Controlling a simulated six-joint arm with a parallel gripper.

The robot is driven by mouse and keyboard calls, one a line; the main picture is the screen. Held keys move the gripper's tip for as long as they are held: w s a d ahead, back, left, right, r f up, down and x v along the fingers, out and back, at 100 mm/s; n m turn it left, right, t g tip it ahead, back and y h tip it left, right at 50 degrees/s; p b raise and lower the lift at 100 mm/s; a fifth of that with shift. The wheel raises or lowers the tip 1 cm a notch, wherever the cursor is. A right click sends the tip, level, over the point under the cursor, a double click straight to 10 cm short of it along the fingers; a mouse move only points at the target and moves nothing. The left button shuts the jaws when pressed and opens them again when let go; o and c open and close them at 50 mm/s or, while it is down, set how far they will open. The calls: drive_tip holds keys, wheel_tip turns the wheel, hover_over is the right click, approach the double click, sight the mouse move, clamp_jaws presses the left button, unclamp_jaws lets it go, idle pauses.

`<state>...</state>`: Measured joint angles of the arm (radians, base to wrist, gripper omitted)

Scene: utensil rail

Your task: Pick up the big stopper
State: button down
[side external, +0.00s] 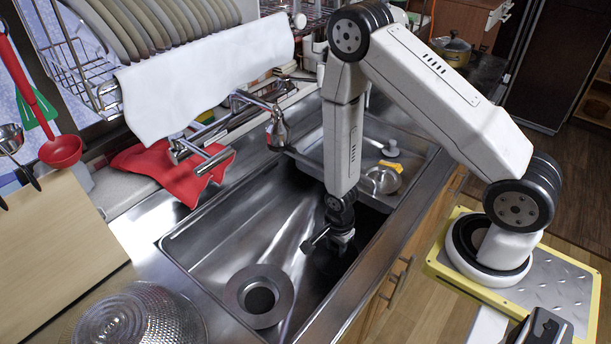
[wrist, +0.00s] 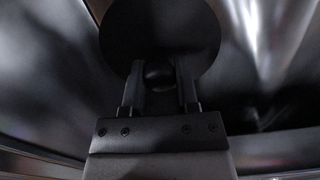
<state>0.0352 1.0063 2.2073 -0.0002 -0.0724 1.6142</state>
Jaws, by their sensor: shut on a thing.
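The big stopper is a wide, dark round disc (wrist: 160,30) with a small knob, seen from above in the wrist view. My gripper (wrist: 159,78) has one finger on each side of the knob and is shut on it. In the side external view my gripper (side external: 340,243) is down inside the large sink basin, toward its right side. The stopper beneath it is in dark shadow there and hard to make out. I cannot tell whether its underside touches the basin floor.
The drain opening (side external: 259,296) is in the basin floor, left and nearer the camera. A faucet (side external: 277,130) reaches over the sink from behind. A red cloth (side external: 178,172) lies on the back ledge. A glass bowl (side external: 137,318) stands on the front-left counter.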

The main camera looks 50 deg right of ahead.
sight(336, 245)
drive_tip(key=shift+r, duration=2.85)
